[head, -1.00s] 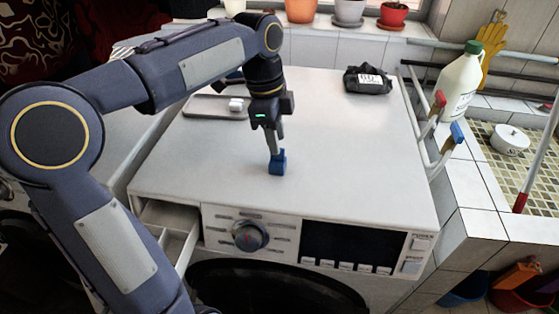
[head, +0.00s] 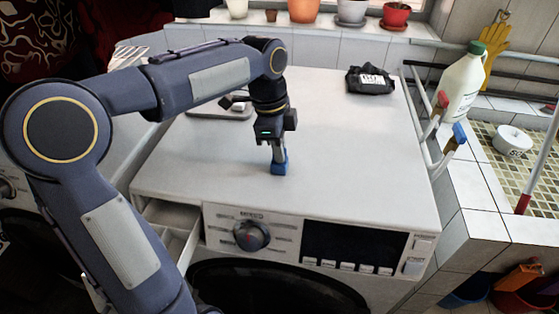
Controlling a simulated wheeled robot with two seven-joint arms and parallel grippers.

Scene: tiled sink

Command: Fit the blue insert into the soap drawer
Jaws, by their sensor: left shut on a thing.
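The small blue insert (head: 279,168) is on the white top of the washing machine (head: 350,150), near the middle. My left gripper (head: 278,154) points down from above and is shut on the insert. I cannot tell whether the insert still touches the top. The soap drawer (head: 178,232) is pulled open at the machine's front left; its inner compartments show, partly hidden by my left arm. My right gripper is not in view.
A tray (head: 232,114) with small items lies behind the gripper. A dark pouch (head: 370,81) lies at the back right of the top. A white bottle (head: 463,82) stands on the right ledge.

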